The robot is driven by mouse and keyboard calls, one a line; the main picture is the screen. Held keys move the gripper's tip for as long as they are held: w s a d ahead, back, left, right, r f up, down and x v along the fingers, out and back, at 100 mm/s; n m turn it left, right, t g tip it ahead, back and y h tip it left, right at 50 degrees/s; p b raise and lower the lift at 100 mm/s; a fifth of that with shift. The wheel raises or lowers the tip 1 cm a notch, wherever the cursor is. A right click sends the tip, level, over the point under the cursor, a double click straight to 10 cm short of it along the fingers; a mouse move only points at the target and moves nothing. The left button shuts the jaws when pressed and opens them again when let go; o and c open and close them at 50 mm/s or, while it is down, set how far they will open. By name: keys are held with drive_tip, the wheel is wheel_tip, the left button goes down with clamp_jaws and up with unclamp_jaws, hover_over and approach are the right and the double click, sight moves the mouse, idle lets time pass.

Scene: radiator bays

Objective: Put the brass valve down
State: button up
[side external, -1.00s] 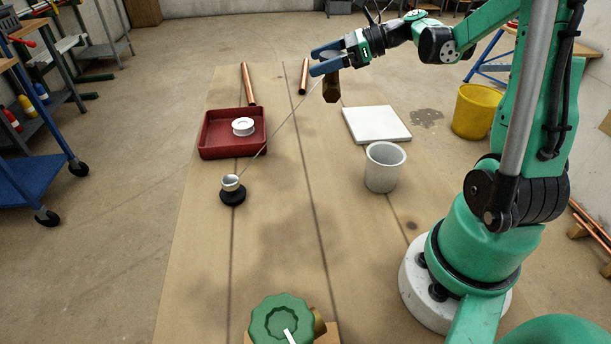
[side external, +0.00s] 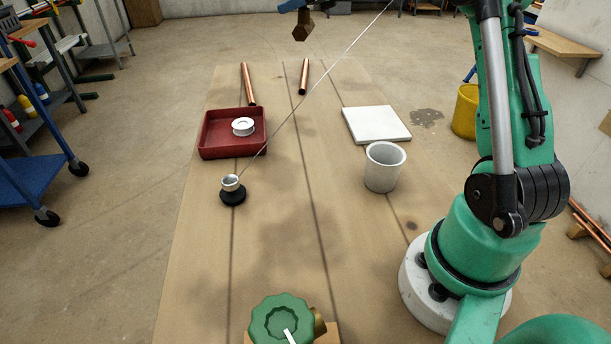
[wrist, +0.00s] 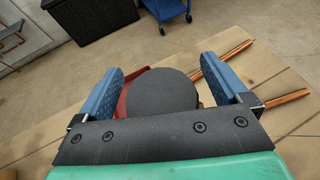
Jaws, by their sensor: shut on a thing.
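The brass valve (side external: 303,27) hangs at the top edge of the side external view, a dark brown-gold body high above the far end of the table. My gripper (side external: 291,4) is mostly cut off by that edge; a blue finger shows just above the valve. In the wrist view, the two blue fingers of my gripper (wrist: 162,65) stand either side of a dark grey round disc, with a little brass colour at its right edge. The gripper is shut on the valve, which is clear of the table.
The table (side external: 270,225) holds a red tray (side external: 207,151) with a white roll (side external: 243,126), copper pipes (side external: 303,78), a white slab (side external: 377,124), a white cup (side external: 384,168) and a green handwheel (side external: 281,318). A thin line rises from a black-based silver cup (side external: 231,184). The table's middle is clear.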

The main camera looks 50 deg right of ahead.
drive_tip(key=shift+w+d+f, duration=0.15)
drive_tip(key=shift+w+d, duration=0.05)
drive_tip(key=shift+w, duration=0.25)
wheel_tip(320, 180, down, 20)
drive_tip(key=shift+w, duration=0.15)
